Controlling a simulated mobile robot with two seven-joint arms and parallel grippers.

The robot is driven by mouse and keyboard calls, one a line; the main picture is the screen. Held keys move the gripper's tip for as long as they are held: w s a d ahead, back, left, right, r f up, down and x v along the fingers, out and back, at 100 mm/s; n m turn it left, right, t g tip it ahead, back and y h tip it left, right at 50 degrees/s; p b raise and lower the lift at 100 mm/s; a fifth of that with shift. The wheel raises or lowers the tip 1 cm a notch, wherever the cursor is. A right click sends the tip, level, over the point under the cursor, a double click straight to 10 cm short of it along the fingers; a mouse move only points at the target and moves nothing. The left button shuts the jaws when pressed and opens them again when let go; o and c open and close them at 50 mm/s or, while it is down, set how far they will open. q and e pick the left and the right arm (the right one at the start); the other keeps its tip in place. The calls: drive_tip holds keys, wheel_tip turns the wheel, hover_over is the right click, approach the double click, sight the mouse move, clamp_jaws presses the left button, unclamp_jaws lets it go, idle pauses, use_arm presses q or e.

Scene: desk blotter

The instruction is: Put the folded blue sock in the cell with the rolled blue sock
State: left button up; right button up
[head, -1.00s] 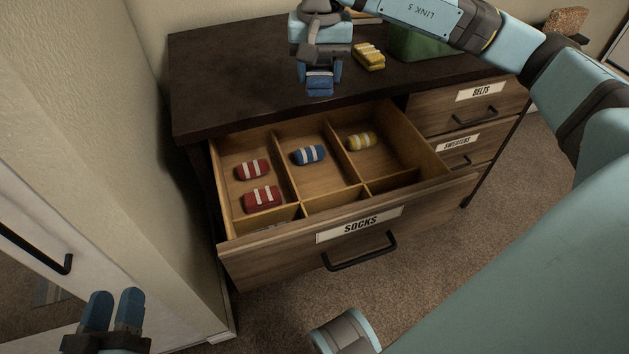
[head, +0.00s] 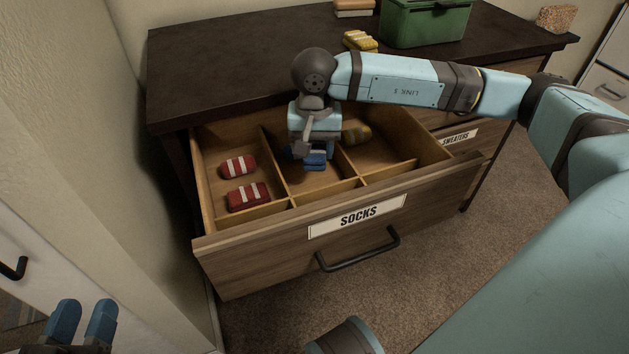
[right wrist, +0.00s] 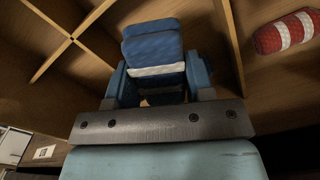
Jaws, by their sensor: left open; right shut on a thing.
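My right gripper (head: 311,158) is over the middle back cell of the open sock drawer (head: 280,254), shut on the folded blue sock (head: 316,164). In the right wrist view the folded blue sock (right wrist: 155,48), with a white band, sits between the blue fingers. Whether it touches the cell floor is unclear. The rolled blue sock is in that middle cell, mostly or wholly hidden by the gripper and held sock; I cannot separate it clearly. My left gripper (head: 82,322) is open and empty at the lower left, away from the drawer.
Rolled (head: 238,166) and folded (head: 249,196) red socks lie in the left cell. Thin wooden dividers border the cells. A folded yellow sock (head: 360,41) and a green box (head: 428,22) are on the dresser top.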

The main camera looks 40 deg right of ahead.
sight(314, 183)
wheel_tip(314, 183, down, 3)
drive_tip(key=shift+f+b, duration=0.2)
drive_tip(key=shift+b, duration=0.2)
wheel_tip(314, 183, down, 4)
drive_tip(key=shift+f+b, duration=0.1)
drive_tip(key=shift+b, duration=0.85)
drive_tip(key=o, duration=0.9)
drive_tip(key=shift+f, duration=0.1)
use_arm(q)
drive_tip(key=shift+w+a+r+m+t+h, duration=0.2)
drive_tip(key=shift+w+a+m+t, duration=0.1)
drive_tip(key=shift+m, duration=0.25)
drive_tip(key=shift+w+a+r+m+t+h, duration=0.1)
drive_tip(key=shift+w+a+m+t+h, duration=0.15)
drive_tip(key=shift+m, duration=0.3)
drive_tip(key=shift+w+d+f+y, duration=0.1)
drive_tip(key=shift+d+y, duration=0.05)
drive_tip(key=shift+y, duration=0.1)
